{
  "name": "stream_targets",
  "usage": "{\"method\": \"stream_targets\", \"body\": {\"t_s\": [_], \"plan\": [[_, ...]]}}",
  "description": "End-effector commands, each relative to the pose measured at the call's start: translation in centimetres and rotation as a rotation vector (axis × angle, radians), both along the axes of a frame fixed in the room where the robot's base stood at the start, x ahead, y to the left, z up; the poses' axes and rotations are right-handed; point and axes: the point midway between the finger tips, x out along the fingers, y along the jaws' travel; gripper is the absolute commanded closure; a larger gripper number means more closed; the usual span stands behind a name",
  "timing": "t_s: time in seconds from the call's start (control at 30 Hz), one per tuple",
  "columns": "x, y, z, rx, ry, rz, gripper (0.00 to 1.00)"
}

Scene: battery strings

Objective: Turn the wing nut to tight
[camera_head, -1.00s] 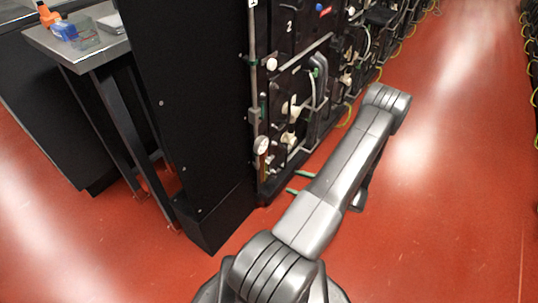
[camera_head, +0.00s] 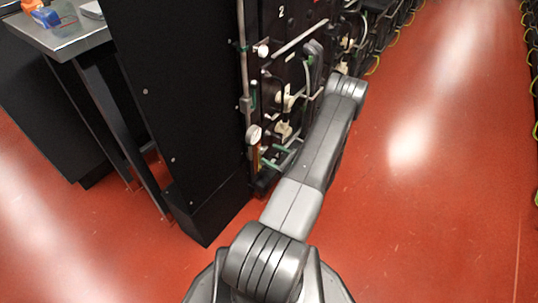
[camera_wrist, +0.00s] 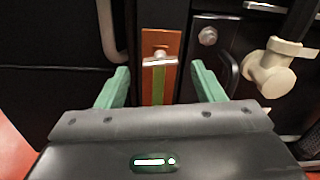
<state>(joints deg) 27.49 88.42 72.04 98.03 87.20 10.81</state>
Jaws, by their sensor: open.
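A small silver fastener that looks like the wing nut (camera_wrist: 160,56) sits on a copper-coloured plate (camera_wrist: 147,47) in the wrist view, near the top centre. A green-yellow strip runs down below it. My gripper (camera_wrist: 160,68) is open, with one green finger on each side of the plate and nothing between them. The fingers appear short of the nut and apart from it. In the head view my gripper (camera_head: 277,156) is low at the cabinet front, right of the copper strip (camera_head: 256,160). The nut is too small to make out there.
A cream valve (camera_wrist: 278,68) stands out right of my gripper, and a round bolt head (camera_wrist: 208,36) lies nearer. A steel table (camera_head: 70,38) stands at left. The red floor (camera_head: 430,190) at right is clear.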

Motion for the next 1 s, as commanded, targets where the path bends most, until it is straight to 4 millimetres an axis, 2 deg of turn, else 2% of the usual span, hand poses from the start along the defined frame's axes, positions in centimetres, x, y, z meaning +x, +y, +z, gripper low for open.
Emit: {"method": "stream_targets", "body": {"t_s": [0.2,0.5,0.53,0.7,0.77,1.0], "plan": [[1.2,1.6,0.0,-0.001,0.001,0.000,0.38],[1.3,1.8,0.0,-0.001,0.000,0.000,0.38],[1.3,1.8,0.0,-0.001,0.000,0.000,0.40],[1.3,1.8,0.0,-0.001,0.001,0.000,0.74],[1.3,1.8,0.0,-0.001,0.001,0.000,0.83],[1.4,1.8,-0.2,0.041,0.058,0.000,0.83]]}}
